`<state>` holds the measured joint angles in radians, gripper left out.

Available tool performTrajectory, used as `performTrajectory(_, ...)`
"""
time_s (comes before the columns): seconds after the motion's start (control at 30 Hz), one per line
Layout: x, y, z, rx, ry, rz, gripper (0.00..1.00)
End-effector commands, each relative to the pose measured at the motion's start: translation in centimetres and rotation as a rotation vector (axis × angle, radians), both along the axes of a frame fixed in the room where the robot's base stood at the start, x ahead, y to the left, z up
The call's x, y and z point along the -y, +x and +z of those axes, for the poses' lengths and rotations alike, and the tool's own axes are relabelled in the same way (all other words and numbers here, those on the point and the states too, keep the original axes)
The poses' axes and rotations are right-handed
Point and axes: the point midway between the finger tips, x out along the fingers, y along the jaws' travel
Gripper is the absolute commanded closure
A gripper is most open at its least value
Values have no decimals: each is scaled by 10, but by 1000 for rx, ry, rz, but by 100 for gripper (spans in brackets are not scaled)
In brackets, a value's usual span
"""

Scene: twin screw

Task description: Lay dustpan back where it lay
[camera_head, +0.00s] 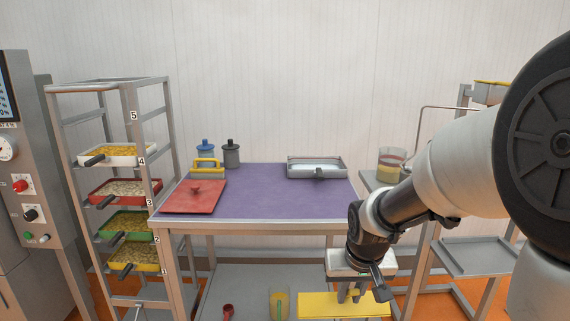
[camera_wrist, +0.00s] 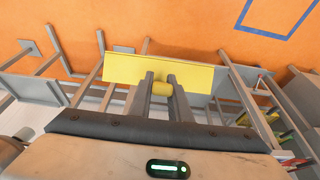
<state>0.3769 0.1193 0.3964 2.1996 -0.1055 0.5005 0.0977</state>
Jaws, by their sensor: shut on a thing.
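The dustpan (camera_head: 343,306) is yellow, wide and flat, and shows at the bottom of the head view below my gripper (camera_head: 352,292). In the wrist view the dustpan (camera_wrist: 194,76) spans the area beyond the fingertips. Its short round yellow handle sits between the two fingers of my gripper (camera_wrist: 162,86), which is shut on it. The dustpan is held in front of the table, at the right, lower than the purple top. The fingers hide part of it, and its lower edge is near the head picture's bottom edge.
A purple-topped table (camera_head: 270,195) bears a red lid (camera_head: 193,203), a metal tray (camera_head: 316,168) and jars. A rack of trays (camera_head: 155,130) stands left. A metal stand (camera_head: 470,257) is at right. The orange floor (camera_wrist: 185,25) has a blue outline (camera_wrist: 246,20).

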Motion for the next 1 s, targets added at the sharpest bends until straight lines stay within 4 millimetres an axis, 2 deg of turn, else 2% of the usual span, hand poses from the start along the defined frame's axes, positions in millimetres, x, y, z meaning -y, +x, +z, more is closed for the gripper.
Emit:
performTrajectory(0.03,0,5,18,7,1,1,100)
performTrajectory(0.27,0,9,52,4,-2,2,100)
performTrajectory(0.6,0,19,132,4,-3,2,100)
performTrajectory(0.7,0,22,150,5,-2,3,100)
performTrajectory(0.9,-1,25,168,6,0,4,100)
performTrajectory(1.0,-2,20,161,2,0,6,100)
